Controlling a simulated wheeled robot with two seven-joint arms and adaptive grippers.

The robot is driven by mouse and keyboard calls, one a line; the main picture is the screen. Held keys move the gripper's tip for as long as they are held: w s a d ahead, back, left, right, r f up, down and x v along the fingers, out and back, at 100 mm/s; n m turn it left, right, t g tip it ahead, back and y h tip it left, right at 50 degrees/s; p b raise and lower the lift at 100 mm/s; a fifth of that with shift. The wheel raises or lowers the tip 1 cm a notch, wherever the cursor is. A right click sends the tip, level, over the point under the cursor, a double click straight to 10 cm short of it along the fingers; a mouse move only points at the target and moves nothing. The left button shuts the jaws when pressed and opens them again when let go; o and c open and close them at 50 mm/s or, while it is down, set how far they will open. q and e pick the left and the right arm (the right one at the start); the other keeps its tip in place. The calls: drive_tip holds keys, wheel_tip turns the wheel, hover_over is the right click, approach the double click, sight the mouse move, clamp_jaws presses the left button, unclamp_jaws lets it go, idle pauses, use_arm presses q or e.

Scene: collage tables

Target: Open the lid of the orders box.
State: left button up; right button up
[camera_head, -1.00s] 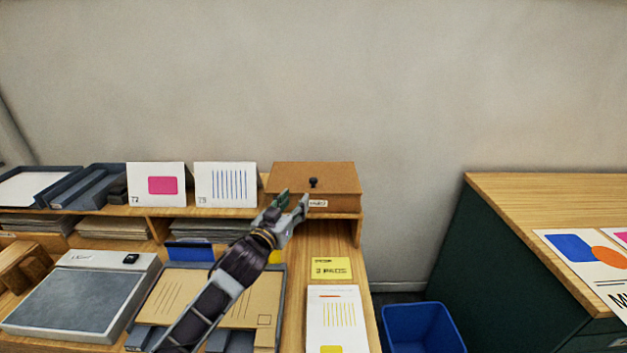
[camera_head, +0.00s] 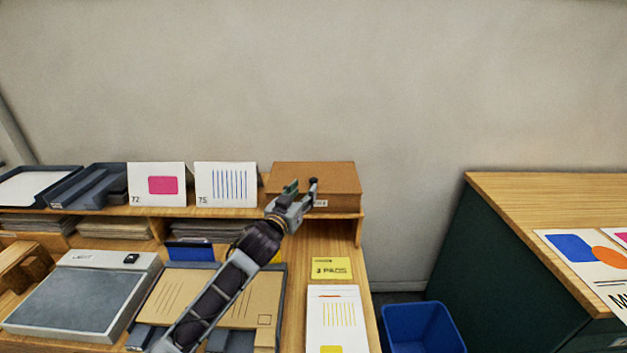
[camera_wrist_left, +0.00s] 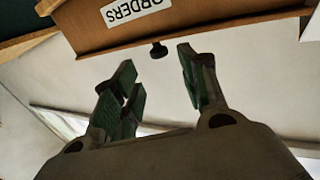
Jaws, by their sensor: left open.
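The orders box (camera_head: 325,176) is a brown box with its lid shut, on the right end of the raised shelf. Its white label reads ORDERS (camera_wrist_left: 135,10) in the left wrist view, where the box appears upside down. A small dark knob (camera_wrist_left: 158,50) sticks out from the box. My left gripper (camera_head: 302,188) is open in front of the box. In the left wrist view its fingertips (camera_wrist_left: 157,62) stand on either side of the knob, with gaps visible. In the head view the fingers partly cover the knob and label. My right gripper is not in view.
Two white cards (camera_head: 157,184) and dark trays (camera_head: 40,186) stand left of the box on the shelf. A scale-like device (camera_head: 80,295) and brown envelopes lie below. A blue bin (camera_head: 422,328) stands between this desk and the green cabinet (camera_head: 490,270). The wall behind is bare.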

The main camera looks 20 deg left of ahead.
sight(312, 181)
use_arm(q)
drive_tip(key=shift+w+d, duration=0.15)
drive_tip(key=shift+w, duration=1.25)
drive_tip(key=shift+w+d, duration=0.2)
drive_tip(key=shift+w, duration=1.2)
drive_tip(key=shift+w+d, duration=0.15)
drive_tip(key=shift+w, duration=1.25)
clamp_jaws()
